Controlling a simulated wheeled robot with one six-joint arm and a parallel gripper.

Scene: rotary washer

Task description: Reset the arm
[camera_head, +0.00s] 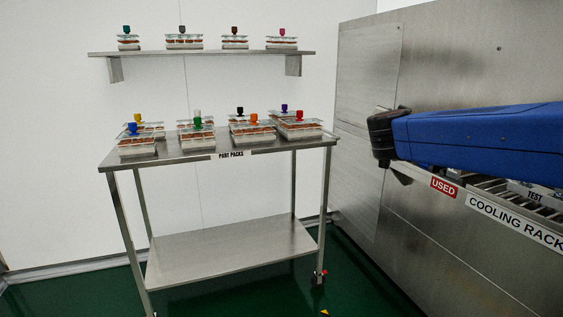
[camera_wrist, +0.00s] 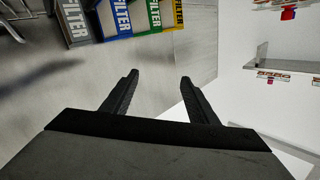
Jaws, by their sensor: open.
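My gripper (camera_wrist: 158,92) shows in the wrist view with its two dark fingers spread apart and nothing between them. In the head view my blue arm reaches in from the right, in front of the steel machine; the fingers are hard to make out there.
A steel table (camera_head: 170,155) labelled PART PACKS holds several packs with coloured knobs. A wall shelf (camera_head: 200,52) holds more. A cooling rack (camera_head: 510,222) is at right. Coloured FILTER labels (camera_wrist: 115,18) top the wrist view. Green floor (camera_head: 370,285) is clear before the machine.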

